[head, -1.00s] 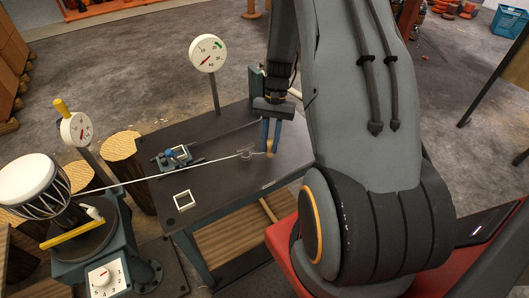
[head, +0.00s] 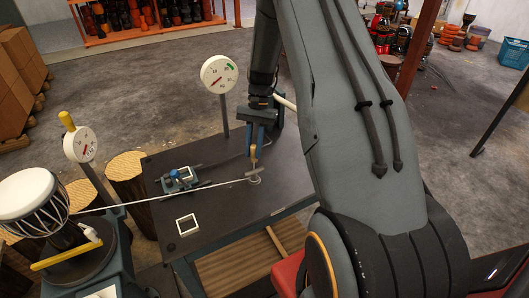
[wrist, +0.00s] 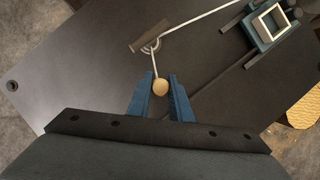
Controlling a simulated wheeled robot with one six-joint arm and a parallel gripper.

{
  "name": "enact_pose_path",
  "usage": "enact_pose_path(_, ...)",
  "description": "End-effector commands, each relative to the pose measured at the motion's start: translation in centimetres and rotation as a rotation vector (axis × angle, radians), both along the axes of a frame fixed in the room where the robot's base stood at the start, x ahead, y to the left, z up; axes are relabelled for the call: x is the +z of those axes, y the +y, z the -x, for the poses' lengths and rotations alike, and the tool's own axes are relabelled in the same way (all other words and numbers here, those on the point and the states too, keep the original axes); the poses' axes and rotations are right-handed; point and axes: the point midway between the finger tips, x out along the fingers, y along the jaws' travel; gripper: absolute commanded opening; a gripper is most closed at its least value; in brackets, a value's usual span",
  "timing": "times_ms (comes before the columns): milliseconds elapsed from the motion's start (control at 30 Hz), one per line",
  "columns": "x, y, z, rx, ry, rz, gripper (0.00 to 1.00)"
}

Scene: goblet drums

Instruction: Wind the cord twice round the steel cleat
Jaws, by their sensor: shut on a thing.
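The steel cleat (head: 254,174) stands on the dark table top; it also shows in the wrist view (wrist: 150,46). The white cord (head: 165,200) runs taut from the drum (head: 32,200) to the cleat and bends round its base. How many turns it makes I cannot tell. From the cleat, the cord's end runs to a wooden knob (wrist: 160,88). My gripper (wrist: 160,82) is shut on this knob, its blue fingers either side. In the head view my gripper (head: 255,148) is just beyond the cleat, apart from it.
A blue-grey clamp-like device (head: 180,178) and a white square frame (head: 187,224) are on the table (head: 225,212), left of the cleat. A dial on a post (head: 219,75) stands at the far edge. Another dial (head: 79,146) stands near the drum. The table's right part is clear.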

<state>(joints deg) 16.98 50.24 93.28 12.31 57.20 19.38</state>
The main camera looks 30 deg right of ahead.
Motion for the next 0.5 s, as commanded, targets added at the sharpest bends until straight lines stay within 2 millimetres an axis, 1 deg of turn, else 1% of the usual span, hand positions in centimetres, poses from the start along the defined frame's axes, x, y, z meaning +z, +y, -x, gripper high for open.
enact_pose_path(33,0.0,0.7,-0.3,0.002,-0.001,0.001,0.00)
enact_pose_path(167,0.0,2.4,-1.1,0.002,-0.001,-0.001,0.00)
enact_pose_path(467,0.2,6.8,-0.6,0.001,0.001,0.000,0.00)
enact_pose_path(500,0.2,7.2,-0.2,0.000,0.002,-0.001,0.00)
